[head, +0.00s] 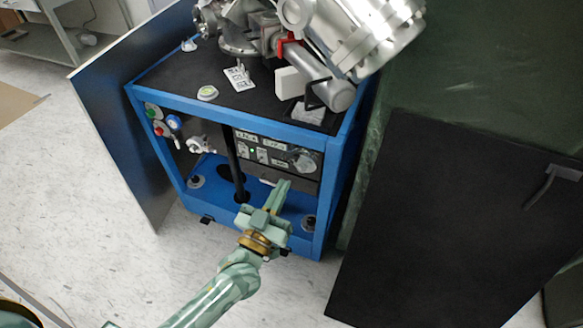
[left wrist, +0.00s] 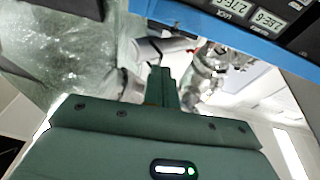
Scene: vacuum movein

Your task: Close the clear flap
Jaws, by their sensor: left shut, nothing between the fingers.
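A small clear, shiny piece (head: 303,160), which looks like the flap, is at the right end of the dark control panel (head: 262,146) in the blue cart. I cannot tell its hinge or exact angle. My left gripper (head: 284,184) is shut and empty, just below the panel and in front of the cart's opening. Its fingers (left wrist: 163,88) point away from the camera in the left wrist view, where I cannot make out the flap. My right gripper is in neither view.
The blue cart (head: 330,206) carries metal vacuum parts (head: 365,35) on top. A black post (head: 237,165) stands in its opening. A grey panel (head: 125,140) is at its left and a black panel (head: 450,220) at its right. Two displays (left wrist: 248,12) show in the wrist view.

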